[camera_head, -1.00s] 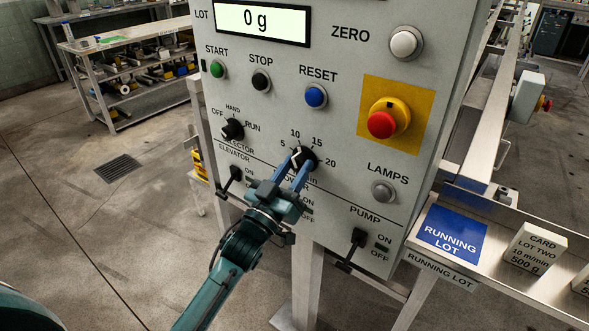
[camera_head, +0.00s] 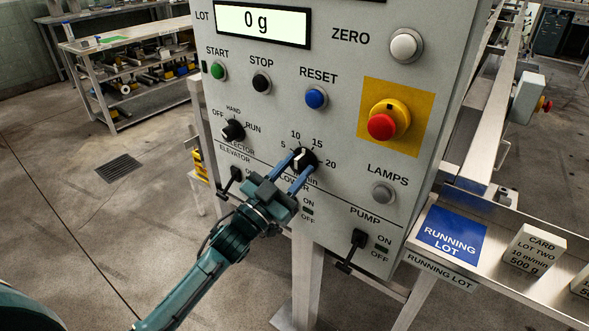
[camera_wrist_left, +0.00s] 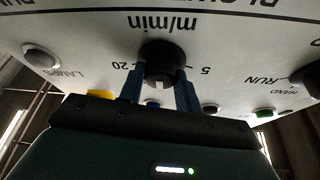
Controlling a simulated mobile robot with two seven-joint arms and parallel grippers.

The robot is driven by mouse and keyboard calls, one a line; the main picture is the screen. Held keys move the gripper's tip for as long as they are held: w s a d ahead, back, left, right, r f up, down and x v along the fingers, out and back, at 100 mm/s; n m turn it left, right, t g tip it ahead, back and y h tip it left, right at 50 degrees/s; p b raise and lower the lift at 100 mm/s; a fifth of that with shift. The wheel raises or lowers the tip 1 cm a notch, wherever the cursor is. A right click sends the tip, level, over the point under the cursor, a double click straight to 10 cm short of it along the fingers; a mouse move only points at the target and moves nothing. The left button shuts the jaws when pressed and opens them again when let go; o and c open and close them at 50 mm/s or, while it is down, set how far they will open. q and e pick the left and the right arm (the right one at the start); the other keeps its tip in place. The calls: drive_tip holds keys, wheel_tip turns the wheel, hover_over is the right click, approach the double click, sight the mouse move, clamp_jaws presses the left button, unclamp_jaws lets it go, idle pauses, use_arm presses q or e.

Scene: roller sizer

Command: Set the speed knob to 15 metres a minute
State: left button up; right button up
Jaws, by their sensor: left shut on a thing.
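The speed knob (camera_head: 304,158) is black with a white pointer mark, on the grey control panel under a scale of 5, 10, 15 and 20. Its mark points up in the head view, about between 10 and 15; the exact setting is hard to read. My left gripper (camera_head: 298,166) has its two blue fingers on either side of the knob and is shut on it. In the left wrist view, the knob (camera_wrist_left: 162,60) shows upside down between the fingers (camera_wrist_left: 160,90), which hide the 10 and 15. My right gripper is not in view.
The selector switch (camera_head: 233,130) and elevator switch (camera_head: 235,176) are left of the knob. A yellow-backed red emergency button (camera_head: 382,126) is at upper right, and the pump switch (camera_head: 358,238) at lower right. A card for lot two (camera_head: 534,250) reads 10 m/min.

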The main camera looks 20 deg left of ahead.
use_arm(q)
drive_tip(key=m+g+h, duration=0.1)
drive_tip(key=m, duration=0.2)
drive_tip(key=m+g+h+p, duration=0.1)
drive_tip(key=m, duration=0.2)
drive_tip(key=shift+a+r, duration=0.1)
drive_tip(key=shift+m+h, duration=0.3)
drive_tip(key=shift+m, duration=0.2)
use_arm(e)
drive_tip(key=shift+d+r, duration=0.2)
use_arm(q)
drive_tip(key=shift+g, duration=0.4)
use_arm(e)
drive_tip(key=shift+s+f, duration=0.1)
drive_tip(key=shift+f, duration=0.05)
use_arm(q)
drive_tip(key=o, duration=1)
drive_tip(key=shift+c, duration=0.2)
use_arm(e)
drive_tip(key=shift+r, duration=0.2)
